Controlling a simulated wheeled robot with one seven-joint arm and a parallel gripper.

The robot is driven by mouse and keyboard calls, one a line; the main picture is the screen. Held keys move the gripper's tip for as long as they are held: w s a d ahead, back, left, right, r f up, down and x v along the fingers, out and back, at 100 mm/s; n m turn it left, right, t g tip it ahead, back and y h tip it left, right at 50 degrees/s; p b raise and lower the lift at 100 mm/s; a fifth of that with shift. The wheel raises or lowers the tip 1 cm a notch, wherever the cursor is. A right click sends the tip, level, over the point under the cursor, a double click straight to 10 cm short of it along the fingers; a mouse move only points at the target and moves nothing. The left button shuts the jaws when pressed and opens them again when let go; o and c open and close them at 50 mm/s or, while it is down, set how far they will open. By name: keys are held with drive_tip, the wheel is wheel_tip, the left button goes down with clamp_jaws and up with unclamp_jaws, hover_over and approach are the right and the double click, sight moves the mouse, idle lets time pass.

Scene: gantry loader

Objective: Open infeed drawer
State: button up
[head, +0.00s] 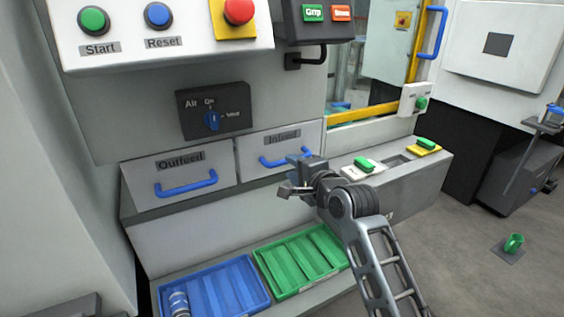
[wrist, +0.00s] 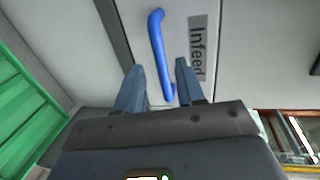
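The infeed drawer (head: 252,150) is a light grey front with an "Infeed" label (head: 283,138), flush beside the outfeed drawer, and looks shut. Its blue bar handle (head: 270,162) is partly hidden by my gripper (head: 298,160) at its right end. In the wrist view the blue handle (wrist: 158,45) runs up the picture, with the Infeed label (wrist: 197,48) to its right. My gripper (wrist: 158,68) is open, its two fingers apart on either side of the handle's lower part in the picture. I cannot tell whether the fingers touch the handle.
The outfeed drawer (head: 150,178) with its blue handle is at left. Below are a blue tray (head: 232,285) and a green tray (head: 300,260). A grey ledge (head: 430,170) with green parts juts out at right. The control panel (head: 130,50) is above.

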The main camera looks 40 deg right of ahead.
sight(285, 163)
drive_tip(key=x, duration=0.5)
drive_tip(key=shift+w+d+f, duration=0.1)
drive_tip(key=shift+w, duration=0.25)
clamp_jaws()
